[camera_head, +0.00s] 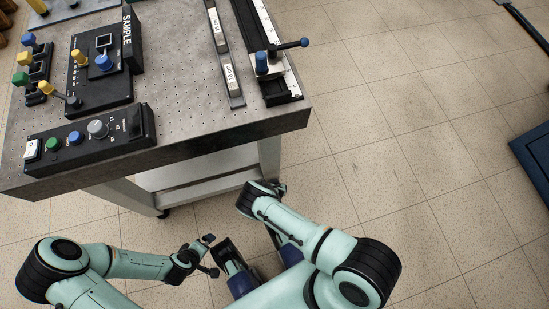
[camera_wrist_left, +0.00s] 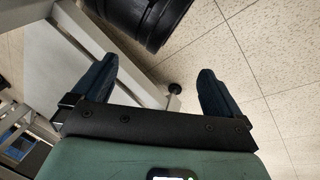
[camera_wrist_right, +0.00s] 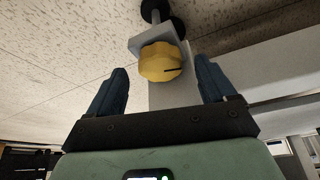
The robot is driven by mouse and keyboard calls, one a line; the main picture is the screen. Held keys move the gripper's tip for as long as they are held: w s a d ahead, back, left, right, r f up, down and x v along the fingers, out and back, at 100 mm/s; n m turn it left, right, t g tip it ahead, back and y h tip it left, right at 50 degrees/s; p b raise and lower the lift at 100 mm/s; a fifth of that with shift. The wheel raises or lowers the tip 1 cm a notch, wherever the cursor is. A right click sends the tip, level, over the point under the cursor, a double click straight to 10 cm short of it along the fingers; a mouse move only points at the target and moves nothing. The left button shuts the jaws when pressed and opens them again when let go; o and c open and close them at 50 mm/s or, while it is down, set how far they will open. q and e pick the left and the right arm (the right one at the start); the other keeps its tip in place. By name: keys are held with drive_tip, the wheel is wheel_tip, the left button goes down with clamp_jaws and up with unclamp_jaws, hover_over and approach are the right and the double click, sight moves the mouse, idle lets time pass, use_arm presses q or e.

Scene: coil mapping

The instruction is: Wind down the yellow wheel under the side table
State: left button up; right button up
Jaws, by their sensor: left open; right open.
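The yellow wheel (camera_wrist_right: 160,62) is a scalloped knob with a dark slit in its face, mounted on a light block by the table leg. My right gripper (camera_wrist_right: 160,70) is open, with the wheel in view between and beyond its fingertips; I cannot tell whether the fingers flank it. In the head view the wheel is hidden, and my right wrist (camera_head: 262,195) is by the side table's (camera_head: 200,145) lower right corner. My left gripper (camera_head: 211,255) is open and empty, low in front of the table; its fingers also show in the left wrist view (camera_wrist_left: 158,66).
The table top carries a black control box (camera_head: 90,138), a joystick panel (camera_head: 100,75) and a rail with a blue knob (camera_head: 262,62). A lower shelf (camera_head: 190,172) lies under the table. A dark blue object (camera_head: 535,160) stands at far right.

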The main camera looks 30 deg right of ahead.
use_arm(q)
drive_tip(key=s+d+r+g+h+p, duration=0.1)
drive_tip(key=s+d+r+g+p, duration=0.2)
drive_tip(key=s+r+p, duration=0.5)
drive_tip(key=shift+s+d+r+m+h+p, duration=0.35)
drive_tip(key=shift+s+d+r, duration=0.2)
drive_tip(key=shift+s+r, duration=0.35)
use_arm(e)
drive_tip(key=v, duration=1.1)
drive_tip(key=shift+r, duration=0.4)
use_arm(q)
drive_tip(key=shift+f, duration=0.1)
use_arm(e)
drive_tip(key=shift+s, duration=0.1)
